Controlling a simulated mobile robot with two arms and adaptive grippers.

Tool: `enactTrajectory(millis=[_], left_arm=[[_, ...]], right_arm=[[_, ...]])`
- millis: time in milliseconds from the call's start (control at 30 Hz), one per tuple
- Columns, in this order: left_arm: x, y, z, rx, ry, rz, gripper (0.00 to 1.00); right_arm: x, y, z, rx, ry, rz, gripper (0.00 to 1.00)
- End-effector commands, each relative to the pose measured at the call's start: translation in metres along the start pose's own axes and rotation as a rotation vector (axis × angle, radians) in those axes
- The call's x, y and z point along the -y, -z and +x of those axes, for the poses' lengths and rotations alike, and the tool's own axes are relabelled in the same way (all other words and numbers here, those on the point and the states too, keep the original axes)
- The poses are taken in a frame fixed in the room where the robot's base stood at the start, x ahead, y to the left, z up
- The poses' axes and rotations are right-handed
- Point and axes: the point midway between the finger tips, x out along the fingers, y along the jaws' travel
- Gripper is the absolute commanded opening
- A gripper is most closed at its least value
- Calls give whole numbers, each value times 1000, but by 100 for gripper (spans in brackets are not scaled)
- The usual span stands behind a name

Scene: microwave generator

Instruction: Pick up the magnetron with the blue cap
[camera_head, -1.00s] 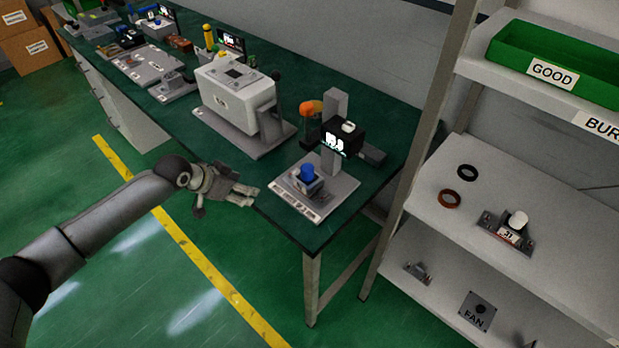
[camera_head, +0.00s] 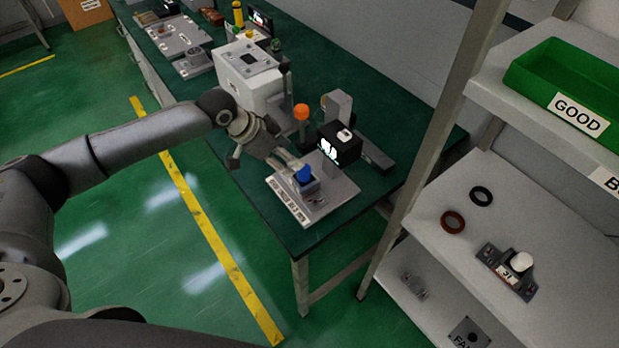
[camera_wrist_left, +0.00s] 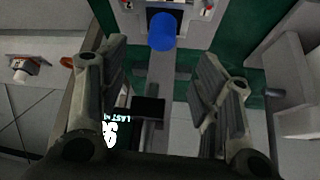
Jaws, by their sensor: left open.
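The magnetron with the blue cap (camera_head: 305,178) sits upright on the pale plate of a test stand (camera_head: 325,208) near the end of the green bench. My left gripper (camera_head: 290,164) is just to the upper left of it and looks close to it; I cannot tell whether they touch. In the left wrist view the blue cap (camera_wrist_left: 162,32) is at the top middle. It lies beyond the two open fingers of my left gripper (camera_wrist_left: 165,95), with nothing between them. My right gripper is not in view.
The stand's black display (camera_head: 341,148) and grey post (camera_head: 337,108) rise behind the magnetron, with an orange knob (camera_head: 301,112) beside. A white box device (camera_head: 252,75) stands further back. The shelf (camera_head: 440,185) at right holds a white-capped magnetron (camera_head: 521,262), two rings and a green bin (camera_head: 570,80).

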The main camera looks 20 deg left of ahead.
Motion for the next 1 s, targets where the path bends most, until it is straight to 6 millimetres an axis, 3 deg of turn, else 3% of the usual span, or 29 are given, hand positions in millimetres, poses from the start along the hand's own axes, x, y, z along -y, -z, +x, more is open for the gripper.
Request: enactTrajectory(millis=[233,367,700,1000], left_arm=[[0,1,26,-1,0,-1,58],[0,0,32,0,0,-2,58],[1,-4,70,0,-1,-3,58],[1,-5,79,-1,1,0,58]], right_arm=[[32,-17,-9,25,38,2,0],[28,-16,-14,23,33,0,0],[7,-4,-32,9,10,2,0],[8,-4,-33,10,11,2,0]])
